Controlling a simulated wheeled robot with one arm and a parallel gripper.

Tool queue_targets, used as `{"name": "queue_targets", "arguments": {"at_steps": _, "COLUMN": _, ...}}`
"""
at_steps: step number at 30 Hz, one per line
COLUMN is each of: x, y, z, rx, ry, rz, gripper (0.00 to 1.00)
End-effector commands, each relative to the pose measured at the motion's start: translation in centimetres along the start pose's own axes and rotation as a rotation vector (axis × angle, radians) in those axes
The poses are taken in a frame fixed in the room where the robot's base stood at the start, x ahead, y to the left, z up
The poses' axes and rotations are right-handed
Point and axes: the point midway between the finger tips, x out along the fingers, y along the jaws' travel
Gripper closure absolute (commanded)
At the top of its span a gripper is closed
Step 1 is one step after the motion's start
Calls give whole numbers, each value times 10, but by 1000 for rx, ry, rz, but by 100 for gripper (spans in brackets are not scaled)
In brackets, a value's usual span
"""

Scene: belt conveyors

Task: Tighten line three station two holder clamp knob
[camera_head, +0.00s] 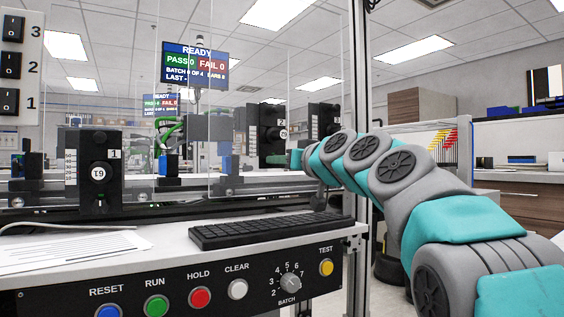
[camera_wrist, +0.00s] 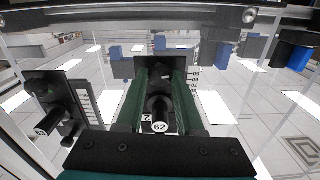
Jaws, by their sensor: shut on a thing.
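In the wrist view, the two green fingers of my gripper (camera_wrist: 161,92) are closed in on either side of a black clamp knob (camera_wrist: 157,104). A white tag reading 62 sits at its near end. The dark holder (camera_wrist: 160,67) is behind it, with a small number plate beside the knob that looks like a 2. In the head view, my arm reaches behind the clear panel toward a black holder marked 2 (camera_head: 266,134). My gripper's fingertips and their contact with the knob cannot be made out there.
Another black holder with a tagged knob (camera_head: 99,172) stands at left, marked 1. A further holder (camera_head: 322,120) stands to the right. A keyboard (camera_head: 265,229) and a button panel (camera_head: 215,292) are in front. A metal upright (camera_head: 361,120) stands close to my arm. A screen (camera_head: 195,65) reads READY.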

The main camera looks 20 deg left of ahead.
Motion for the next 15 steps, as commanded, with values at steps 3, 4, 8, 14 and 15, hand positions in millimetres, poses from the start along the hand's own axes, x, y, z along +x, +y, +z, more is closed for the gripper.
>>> {"name": "queue_targets", "arguments": {"at_steps": 3, "x": 0, "y": 0, "z": 0, "rx": 0, "ry": 0, "rz": 0, "gripper": 89}}
{"name": "queue_targets", "arguments": {"at_steps": 4, "x": 0, "y": 0, "z": 0, "rx": 0, "ry": 0, "rz": 0, "gripper": 92}}
{"name": "queue_targets", "arguments": {"at_steps": 8, "x": 0, "y": 0, "z": 0, "rx": 0, "ry": 0, "rz": 0, "gripper": 100}}
{"name": "queue_targets", "arguments": {"at_steps": 14, "x": 0, "y": 0, "z": 0, "rx": 1, "ry": 0, "rz": 0, "gripper": 100}}
{"name": "queue_targets", "arguments": {"at_steps": 15, "x": 0, "y": 0, "z": 0, "rx": 3, "ry": 0, "rz": 0, "gripper": 100}}
